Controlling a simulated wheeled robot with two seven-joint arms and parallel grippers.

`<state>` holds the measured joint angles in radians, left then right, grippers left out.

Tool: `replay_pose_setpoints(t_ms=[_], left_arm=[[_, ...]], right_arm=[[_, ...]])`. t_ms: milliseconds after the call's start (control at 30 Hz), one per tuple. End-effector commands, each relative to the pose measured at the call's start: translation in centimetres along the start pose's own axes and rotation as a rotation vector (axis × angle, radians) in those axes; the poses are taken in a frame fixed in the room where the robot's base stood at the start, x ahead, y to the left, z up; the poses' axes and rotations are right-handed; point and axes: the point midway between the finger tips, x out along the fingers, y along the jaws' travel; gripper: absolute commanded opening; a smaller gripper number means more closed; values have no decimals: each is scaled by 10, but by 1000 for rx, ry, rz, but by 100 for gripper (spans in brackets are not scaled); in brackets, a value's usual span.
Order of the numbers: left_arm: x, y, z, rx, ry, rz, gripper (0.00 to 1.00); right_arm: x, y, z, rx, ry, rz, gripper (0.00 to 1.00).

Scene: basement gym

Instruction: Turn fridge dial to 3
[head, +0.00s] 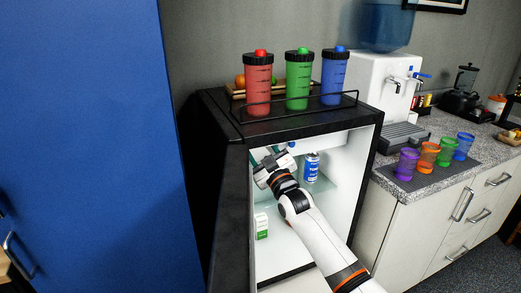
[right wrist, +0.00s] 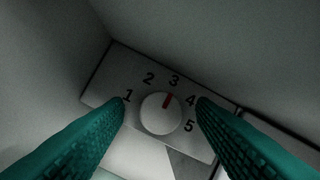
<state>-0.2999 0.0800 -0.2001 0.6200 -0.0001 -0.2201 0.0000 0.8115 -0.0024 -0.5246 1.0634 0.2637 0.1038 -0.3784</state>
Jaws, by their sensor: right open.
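The fridge dial (right wrist: 160,114) is a round white knob on a grey plate inside the fridge, marked 1 to 5. Its red pointer line points close to the 3. My right gripper (right wrist: 162,122) is open, its teal fingers on either side of the dial with visible gaps; whether they reach the dial's depth I cannot tell. In the head view my right gripper (head: 262,160) is inside the upper left of the open fridge (head: 378,135), and the dial is hidden there. My left gripper is not in view.
A blue and white can (head: 311,168) stands on the glass shelf near my right arm. A small green and white carton (head: 261,226) is lower left. Red, green and blue shakers (head: 297,82) stand on the fridge top. The open door (head: 229,225) is at left.

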Motion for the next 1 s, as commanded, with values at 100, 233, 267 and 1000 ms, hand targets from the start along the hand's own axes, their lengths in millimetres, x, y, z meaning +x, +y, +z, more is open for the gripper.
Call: replay_pose_setpoints(t_ms=[100,233,267,1000], left_arm=[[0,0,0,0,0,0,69],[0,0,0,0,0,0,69],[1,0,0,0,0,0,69],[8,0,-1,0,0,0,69]], right_arm=[[-2,0,-1,0,1,0,51],[-13,0,-1,0,1,0,51],[-17,0,-1,1,1,0,51],[-120,0,-1,0,1,0,51]])
